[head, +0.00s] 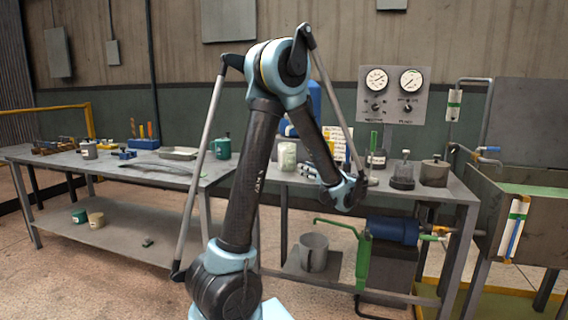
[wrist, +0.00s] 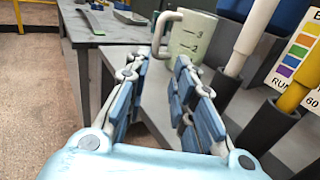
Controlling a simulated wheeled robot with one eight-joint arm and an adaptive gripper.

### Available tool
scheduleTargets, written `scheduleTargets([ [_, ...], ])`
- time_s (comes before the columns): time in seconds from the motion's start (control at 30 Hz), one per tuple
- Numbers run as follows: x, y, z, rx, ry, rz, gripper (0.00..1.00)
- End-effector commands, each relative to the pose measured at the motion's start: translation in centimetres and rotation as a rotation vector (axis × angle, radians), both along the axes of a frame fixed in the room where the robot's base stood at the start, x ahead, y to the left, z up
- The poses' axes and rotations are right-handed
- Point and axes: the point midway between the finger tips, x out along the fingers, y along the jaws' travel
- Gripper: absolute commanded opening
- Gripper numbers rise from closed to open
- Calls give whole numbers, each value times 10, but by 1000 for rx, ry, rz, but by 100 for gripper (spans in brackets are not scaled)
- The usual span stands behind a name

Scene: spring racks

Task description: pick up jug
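The jug (wrist: 196,36) is pale green with dark level marks and a handle on its left side. In the wrist view it stands upright on the grey bench, just beyond my fingertips. In the head view a pale green vessel (head: 287,155), which looks like the same jug, stands near the bench's left end. My gripper (wrist: 163,65) is open, with its blue-padded fingers apart and nothing between them.
Dark holders with a white and a yellow rod (wrist: 298,85) stand close right of my fingers. A coloured chart (wrist: 305,60) is behind them. A green mug (head: 222,148) stands on the left table (head: 150,181).

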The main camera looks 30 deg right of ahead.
Motion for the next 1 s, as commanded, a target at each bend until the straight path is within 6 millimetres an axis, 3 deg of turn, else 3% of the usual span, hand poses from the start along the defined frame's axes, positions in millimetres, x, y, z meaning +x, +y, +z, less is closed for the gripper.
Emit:
scheduleTargets([
  [0.6, 96, 13, 0, -3, 2, 3, 23],
  [1.0, 118, 17, -1, -3, 2, 3, 23],
])
